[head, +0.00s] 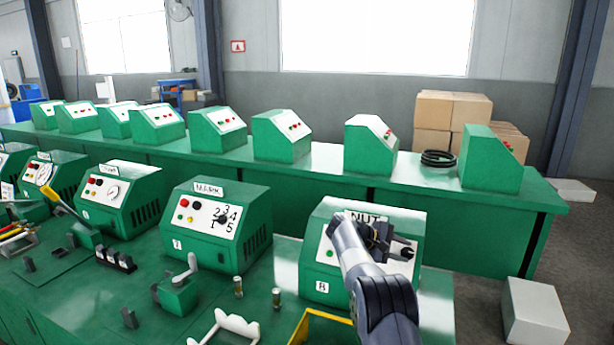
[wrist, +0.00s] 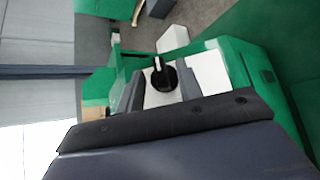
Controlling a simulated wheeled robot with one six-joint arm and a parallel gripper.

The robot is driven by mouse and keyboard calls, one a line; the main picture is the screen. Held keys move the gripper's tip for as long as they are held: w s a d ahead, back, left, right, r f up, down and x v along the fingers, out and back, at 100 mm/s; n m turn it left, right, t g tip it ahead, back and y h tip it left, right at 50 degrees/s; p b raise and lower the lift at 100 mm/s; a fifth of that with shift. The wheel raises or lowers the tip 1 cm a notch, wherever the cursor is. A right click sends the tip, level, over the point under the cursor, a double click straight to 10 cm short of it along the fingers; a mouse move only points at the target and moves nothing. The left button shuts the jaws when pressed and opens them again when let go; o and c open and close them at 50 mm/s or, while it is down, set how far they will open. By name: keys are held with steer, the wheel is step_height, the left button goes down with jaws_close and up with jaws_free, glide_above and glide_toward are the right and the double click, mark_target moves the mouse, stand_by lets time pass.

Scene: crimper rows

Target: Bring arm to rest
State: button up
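My arm (head: 378,285) rises from the lower right in the head view and reaches up in front of the green box labelled NUT (head: 318,240). My gripper (head: 385,240) is at the arm's top end, dark against the white panel, and covers part of it. I cannot make out its fingers or any gap between them. In the wrist view a dark part of my own arm fills the bottom. Beyond it a black round knob (wrist: 163,78) shows on a white panel of a green box (wrist: 240,70). I see nothing clearly held.
A green box labelled MARK (head: 215,225) stands left of the NUT box. A crank fixture (head: 180,290) and a yellow frame (head: 325,318) are on the green bench near the front. A back bench (head: 400,185) carries a row of green boxes. A pale block (head: 535,312) lies at right.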

mark_target(408, 252)
steer(key=x, duration=0.3)
steer(key=shift+d+f, duration=0.15)
steer(key=shift+d, duration=0.05)
steer(key=shift+a, duration=0.1)
